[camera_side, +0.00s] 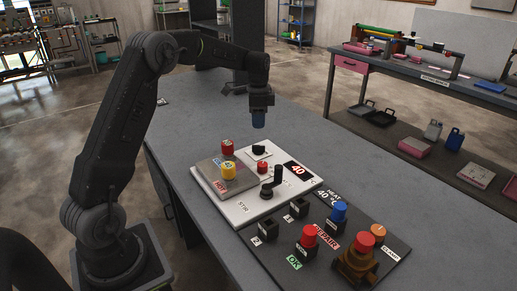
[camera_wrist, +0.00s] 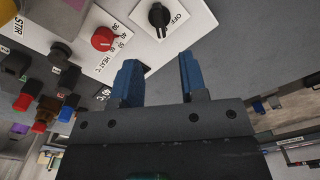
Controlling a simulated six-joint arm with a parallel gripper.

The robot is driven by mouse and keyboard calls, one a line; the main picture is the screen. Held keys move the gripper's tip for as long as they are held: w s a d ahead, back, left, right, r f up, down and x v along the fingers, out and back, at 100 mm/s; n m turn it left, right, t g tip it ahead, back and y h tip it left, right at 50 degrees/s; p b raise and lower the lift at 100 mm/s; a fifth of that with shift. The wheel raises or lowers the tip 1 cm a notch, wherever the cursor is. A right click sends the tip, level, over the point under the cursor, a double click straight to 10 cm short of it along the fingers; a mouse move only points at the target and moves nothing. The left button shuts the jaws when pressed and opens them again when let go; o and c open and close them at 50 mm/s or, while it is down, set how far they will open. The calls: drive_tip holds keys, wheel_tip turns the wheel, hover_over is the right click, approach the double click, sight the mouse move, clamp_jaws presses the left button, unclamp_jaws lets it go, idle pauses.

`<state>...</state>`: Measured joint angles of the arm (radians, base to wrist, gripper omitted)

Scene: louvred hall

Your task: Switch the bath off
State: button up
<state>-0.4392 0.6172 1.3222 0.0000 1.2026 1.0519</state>
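The bath is a white unit (camera_side: 284,203) with a grey top plate marked HOT. A black knob (camera_side: 259,150) sits at its far edge; in the wrist view this knob (camera_wrist: 159,15) has a white pointer line and an OFF label beside it. A red knob (camera_side: 262,167) stands next to it and also shows in the wrist view (camera_wrist: 102,39) by a HEAT label. A display (camera_side: 298,170) reads 40. My gripper (camera_side: 258,122) points down above the table, beyond the black knob and apart from it. In the wrist view its blue fingers (camera_wrist: 157,72) are apart with nothing between them.
A black lever-like part (camera_side: 272,182) rises near STIR. In front is a dark board (camera_side: 258,257) with blocks and red, blue and orange capped pieces. The table behind the bath is clear.

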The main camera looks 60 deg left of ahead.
sight(259, 148)
drive_tip(key=shift+f, duration=4.9)
drive_tip(key=shift+c, duration=0.4)
clamp_jaws()
